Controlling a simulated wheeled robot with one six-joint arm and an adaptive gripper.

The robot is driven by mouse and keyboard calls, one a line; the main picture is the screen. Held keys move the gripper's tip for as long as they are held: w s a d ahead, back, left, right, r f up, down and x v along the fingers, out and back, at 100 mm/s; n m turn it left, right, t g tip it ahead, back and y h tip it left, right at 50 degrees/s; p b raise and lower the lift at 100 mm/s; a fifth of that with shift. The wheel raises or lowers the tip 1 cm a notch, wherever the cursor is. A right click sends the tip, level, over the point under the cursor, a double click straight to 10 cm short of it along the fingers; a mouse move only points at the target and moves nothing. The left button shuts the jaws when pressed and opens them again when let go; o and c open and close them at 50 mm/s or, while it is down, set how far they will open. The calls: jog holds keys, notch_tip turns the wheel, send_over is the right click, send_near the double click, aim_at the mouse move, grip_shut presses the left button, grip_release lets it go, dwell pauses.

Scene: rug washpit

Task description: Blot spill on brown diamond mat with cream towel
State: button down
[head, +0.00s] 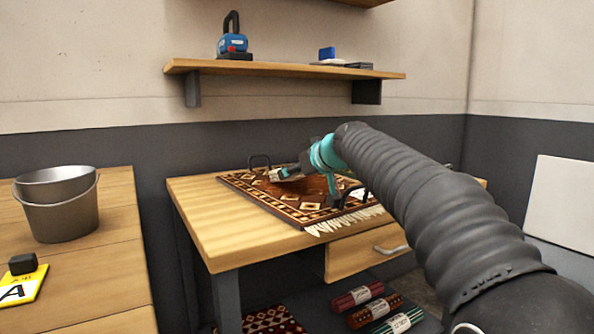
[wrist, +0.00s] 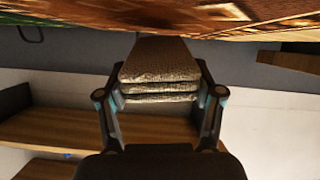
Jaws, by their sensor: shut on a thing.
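The brown diamond mat (head: 268,199) lies on the wooden table, with a pale fringe along its near edge. Its middle is darker reddish brown, partly behind my arm; I cannot make out the spill's outline. My gripper (head: 292,173) is low over the mat's far middle part. In the wrist view my gripper (wrist: 160,80) is shut on the folded cream towel (wrist: 158,62), a layered pad between the two fingers. The towel's far end meets the mat (wrist: 255,17) in that view, but I cannot tell whether they touch.
Two black handles, one far (head: 259,160) and one near (head: 354,192), stand at the mat. The table's (head: 215,225) left part is bare. A metal bucket (head: 62,215) and a yellow card (head: 22,285) are on the left bench. A shelf (head: 285,69) hangs above. Rolled rugs (head: 358,297) lie below.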

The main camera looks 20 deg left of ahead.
dwell(0.3)
notch_tip(320, 180, up, 7)
jog(key=p, duration=0.6)
jog(key=shift+s, duration=0.1)
